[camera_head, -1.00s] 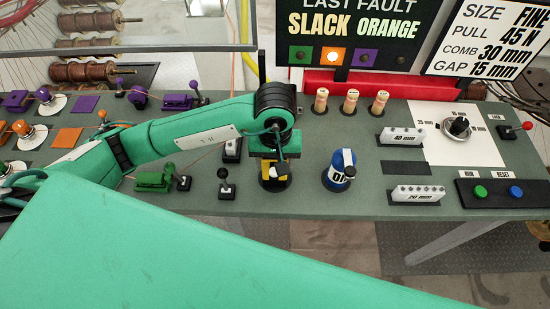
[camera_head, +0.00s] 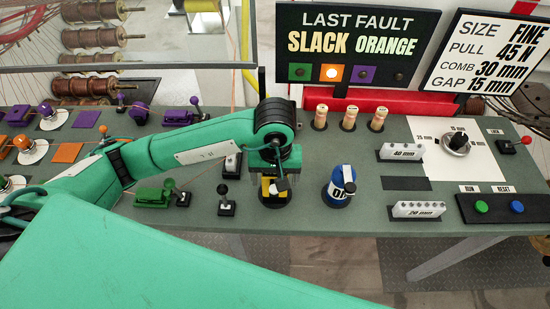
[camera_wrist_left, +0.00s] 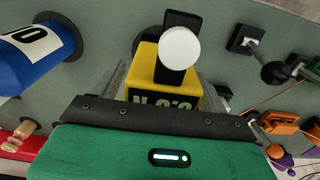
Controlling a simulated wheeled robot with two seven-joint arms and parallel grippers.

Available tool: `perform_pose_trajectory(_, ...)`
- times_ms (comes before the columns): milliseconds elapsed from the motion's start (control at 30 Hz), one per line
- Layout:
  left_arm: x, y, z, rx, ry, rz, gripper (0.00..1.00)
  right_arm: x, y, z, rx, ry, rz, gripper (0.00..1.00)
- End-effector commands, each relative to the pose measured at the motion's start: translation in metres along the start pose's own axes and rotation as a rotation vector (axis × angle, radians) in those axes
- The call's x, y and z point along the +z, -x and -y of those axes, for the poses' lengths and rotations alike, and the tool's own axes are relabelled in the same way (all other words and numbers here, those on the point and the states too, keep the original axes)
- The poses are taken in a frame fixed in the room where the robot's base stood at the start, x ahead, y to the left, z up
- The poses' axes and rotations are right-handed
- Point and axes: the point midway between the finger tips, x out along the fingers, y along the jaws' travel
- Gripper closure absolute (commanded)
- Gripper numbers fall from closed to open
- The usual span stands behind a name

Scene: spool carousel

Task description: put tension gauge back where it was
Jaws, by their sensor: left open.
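The tension gauge appears to be the yellow body with a black top and a round white face (camera_wrist_left: 165,75) in the left wrist view. In the head view its yellow part (camera_head: 266,188) shows on a dark round base on the bench, mostly hidden behind my left gripper (camera_head: 275,178). In the left wrist view, my gripper's fingers (camera_wrist_left: 165,90) stand open on both sides of the yellow body, with it between them. Whether they touch it cannot be told. My right gripper is not in view.
Several wooden pegs (camera_head: 349,118) stand behind. White combs (camera_head: 418,209) and a button box (camera_head: 500,208) are at the right.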

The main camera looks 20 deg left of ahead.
Motion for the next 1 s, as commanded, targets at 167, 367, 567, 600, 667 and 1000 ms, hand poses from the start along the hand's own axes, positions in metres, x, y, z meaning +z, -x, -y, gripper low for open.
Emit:
perform_pose_trajectory(167, -0.002, 0.026, -0.001, 0.003, -0.003, -0.008, 0.24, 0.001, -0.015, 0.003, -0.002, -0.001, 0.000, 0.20)
perform_pose_trajectory(367, -0.001, 0.058, 0.000, 0.002, -0.002, -0.008, 0.24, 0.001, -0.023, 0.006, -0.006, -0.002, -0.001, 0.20)
perform_pose_trajectory(567, -0.001, 0.084, 0.000, 0.002, -0.002, -0.008, 0.24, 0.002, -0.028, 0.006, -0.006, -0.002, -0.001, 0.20)
perform_pose_trajectory(600, -0.001, 0.088, 0.000, 0.002, -0.002, -0.007, 0.24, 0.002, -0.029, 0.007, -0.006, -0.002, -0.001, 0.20)
perform_pose_trajectory(667, -0.001, 0.095, 0.000, 0.001, -0.001, -0.007, 0.24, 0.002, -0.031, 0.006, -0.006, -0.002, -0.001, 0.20)
perform_pose_trajectory(1000, 0.000, 0.114, 0.000, 0.000, -0.001, -0.003, 0.24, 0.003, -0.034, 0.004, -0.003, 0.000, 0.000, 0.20)
